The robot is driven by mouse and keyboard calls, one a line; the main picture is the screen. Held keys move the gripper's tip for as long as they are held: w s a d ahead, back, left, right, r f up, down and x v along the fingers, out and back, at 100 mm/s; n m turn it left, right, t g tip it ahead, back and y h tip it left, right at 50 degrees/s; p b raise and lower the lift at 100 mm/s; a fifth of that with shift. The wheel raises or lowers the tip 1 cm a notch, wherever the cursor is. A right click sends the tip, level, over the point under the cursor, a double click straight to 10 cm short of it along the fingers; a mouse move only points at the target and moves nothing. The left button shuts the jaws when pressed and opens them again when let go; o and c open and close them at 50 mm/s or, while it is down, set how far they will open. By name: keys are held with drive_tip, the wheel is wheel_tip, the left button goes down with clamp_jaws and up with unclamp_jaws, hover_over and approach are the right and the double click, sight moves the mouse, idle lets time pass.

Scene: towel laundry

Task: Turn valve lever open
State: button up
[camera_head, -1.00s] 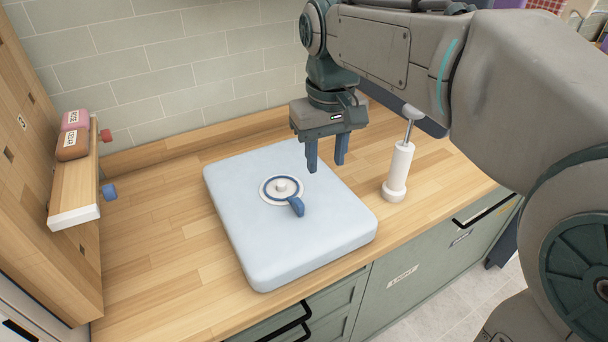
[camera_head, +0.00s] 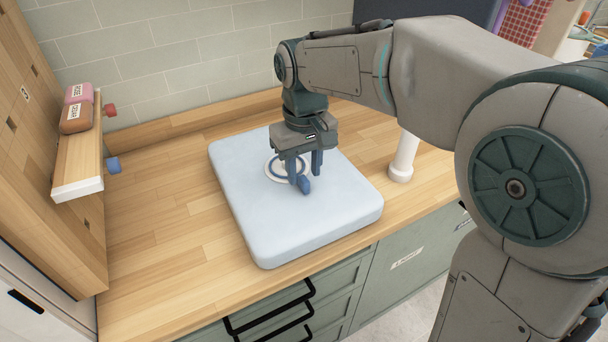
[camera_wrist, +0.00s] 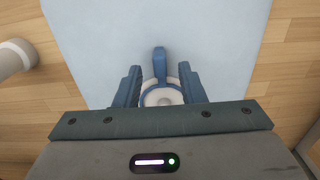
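The blue valve lever (camera_head: 304,185) sits on a round white dial with a blue ring (camera_head: 274,170) on top of a pale blue block (camera_head: 330,216). In the head view the lever points toward the front. My gripper (camera_head: 304,180) is over the dial, its fingers pointing down close to the lever. In the wrist view the lever (camera_wrist: 160,62) points up the picture, and the open fingers of my gripper (camera_wrist: 161,80) stand on either side of it with gaps. The dial's centre (camera_wrist: 162,97) shows between them. I cannot tell whether the fingertips touch the dial.
A white pump cylinder (camera_head: 402,160) stands on the wooden counter (camera_head: 160,245) right of the block. A wall shelf (camera_head: 80,168) with two soap-like blocks (camera_head: 77,112) and knobs is at the left. Drawers with black handles (camera_head: 270,318) are below. The counter left of the block is clear.

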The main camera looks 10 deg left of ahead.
drive_tip(key=shift+f, duration=1)
clamp_jaws()
